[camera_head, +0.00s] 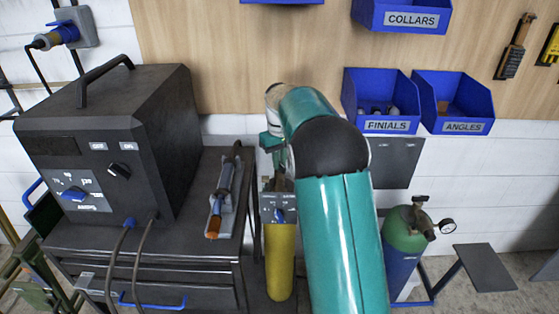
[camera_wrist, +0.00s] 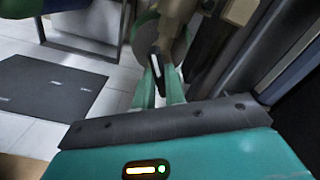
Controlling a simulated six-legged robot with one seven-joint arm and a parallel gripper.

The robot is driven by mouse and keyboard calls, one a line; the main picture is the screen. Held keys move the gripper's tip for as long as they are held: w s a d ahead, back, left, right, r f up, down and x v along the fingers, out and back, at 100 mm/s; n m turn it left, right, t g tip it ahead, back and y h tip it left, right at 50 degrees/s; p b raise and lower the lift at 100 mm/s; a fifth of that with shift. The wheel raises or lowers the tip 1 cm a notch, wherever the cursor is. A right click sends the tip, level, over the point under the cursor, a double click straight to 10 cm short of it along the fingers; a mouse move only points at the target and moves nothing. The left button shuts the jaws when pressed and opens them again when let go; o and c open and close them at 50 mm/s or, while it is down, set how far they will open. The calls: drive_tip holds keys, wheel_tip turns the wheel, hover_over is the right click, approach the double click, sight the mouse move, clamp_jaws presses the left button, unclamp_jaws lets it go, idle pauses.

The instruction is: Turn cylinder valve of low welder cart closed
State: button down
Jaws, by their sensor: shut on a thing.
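The welder cart (camera_head: 215,190) stands at left centre with a dark welder box (camera_head: 105,135) on it. A yellow cylinder (camera_head: 280,262) stands at its right side. The cylinder valve is mostly hidden by my arm and gripper in the head view. My gripper (camera_head: 278,172) is above the yellow cylinder, its fingers hard to make out there. In the wrist view my gripper (camera_wrist: 159,78) has its two green fingers close together on the valve handle (camera_wrist: 157,66), a dark piece with a white stripe. A rounded green part (camera_wrist: 178,45) shows just behind it.
A grey plate with a blue knob (camera_head: 279,214) sits in front of the yellow cylinder's top. A torch (camera_head: 220,200) lies on the cart. A green and blue cylinder (camera_head: 405,240) with a gauge stands right of my arm. Blue bins (camera_head: 380,100) hang on the wall behind.

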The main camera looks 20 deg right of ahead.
drive_tip(key=shift+m, duration=0.5)
drive_tip(key=m, duration=0.4)
drive_tip(key=shift+m, duration=0.3)
drive_tip(key=m, duration=1.2)
drive_tip(key=shift+m, duration=0.3)
drive_tip(key=m, duration=0.5)
drive_tip(key=shift+m, duration=0.4)
drive_tip(key=c, duration=1.5)
unclamp_jaws()
drive_tip(key=shift+o, duration=0.2)
drive_tip(key=shift+r, duration=0.15)
